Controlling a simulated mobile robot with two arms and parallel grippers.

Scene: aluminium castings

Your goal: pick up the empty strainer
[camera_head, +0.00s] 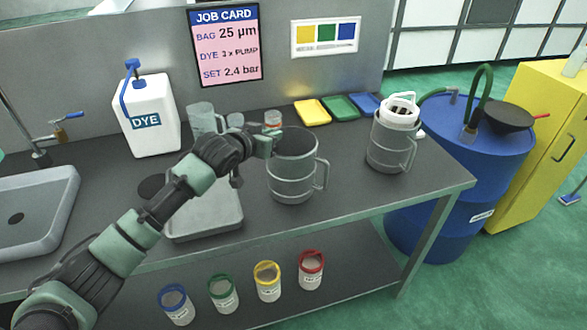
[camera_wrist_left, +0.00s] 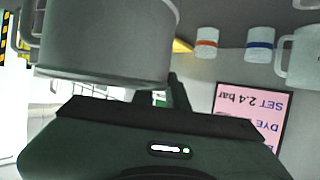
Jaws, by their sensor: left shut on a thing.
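The empty strainer (camera_head: 292,180) is a grey metal canister with a side handle. It stands upright near the middle of the bench and looks empty. My left gripper (camera_head: 272,141) is at its upper left rim, shut on the rim. In the left wrist view the strainer (camera_wrist_left: 105,40) fills the upper left, seen upside down, with the gripper fingers (camera_wrist_left: 175,92) at its rim. Whether its base touches the bench is hard to tell. A second grey canister (camera_head: 388,148) to the right holds a white basket (camera_head: 400,108) with dark contents. My right gripper is not in view.
A grey tray (camera_head: 205,218) lies under my left arm. Clear jugs (camera_head: 200,116) and small jars stand behind. A white dye container (camera_head: 150,120) is at the left. Yellow, green and blue trays (camera_head: 340,107) lie at the back. A blue drum (camera_head: 440,222) stands beyond the right edge.

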